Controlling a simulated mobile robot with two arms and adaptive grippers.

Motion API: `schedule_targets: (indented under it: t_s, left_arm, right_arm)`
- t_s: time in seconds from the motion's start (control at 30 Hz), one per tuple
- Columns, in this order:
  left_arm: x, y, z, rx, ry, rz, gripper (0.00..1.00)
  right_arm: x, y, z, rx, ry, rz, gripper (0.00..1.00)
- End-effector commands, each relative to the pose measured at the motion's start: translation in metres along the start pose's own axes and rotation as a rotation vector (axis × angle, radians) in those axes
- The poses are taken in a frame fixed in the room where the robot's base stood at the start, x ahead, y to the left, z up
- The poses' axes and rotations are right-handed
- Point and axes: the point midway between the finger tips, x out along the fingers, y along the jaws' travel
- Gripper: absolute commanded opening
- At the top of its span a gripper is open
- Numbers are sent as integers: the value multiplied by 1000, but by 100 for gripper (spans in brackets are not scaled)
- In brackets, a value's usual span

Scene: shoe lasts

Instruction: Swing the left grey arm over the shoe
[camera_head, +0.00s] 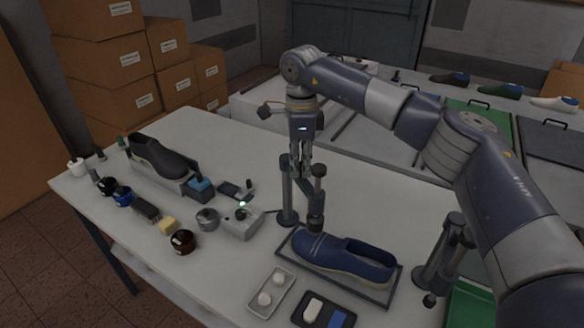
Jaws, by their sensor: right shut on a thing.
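A navy shoe (345,257) lies on a dark framed tray on the white table. The left grey arm (305,183) reaches from its upright post (287,192) towards the shoe's left end. A vertical rod with a dark knob (319,171) and a dark lower end (315,223) stands at its outer end. The lower end overlaps the shoe's left end; I cannot tell whether they touch. My right gripper (300,172) points down and is shut on the left grey arm beside the post; its fingertips are hard to make out. My left gripper is not in view.
A second grey post (445,255) stands right of the shoe, near my right arm. A control box (241,222), a tray with white balls (266,293) and a black tray (324,311) lie nearby. A dark shoe (158,157), tins and brushes fill the table's left side.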

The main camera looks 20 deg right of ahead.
Motion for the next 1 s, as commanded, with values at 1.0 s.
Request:
schedule_targets:
  t_s: [1.0]
  left_arm:
    - [0,1,1,-1,-3,1,34]
  right_arm:
    - [-2,-6,-10,-138,-1,-6,35]
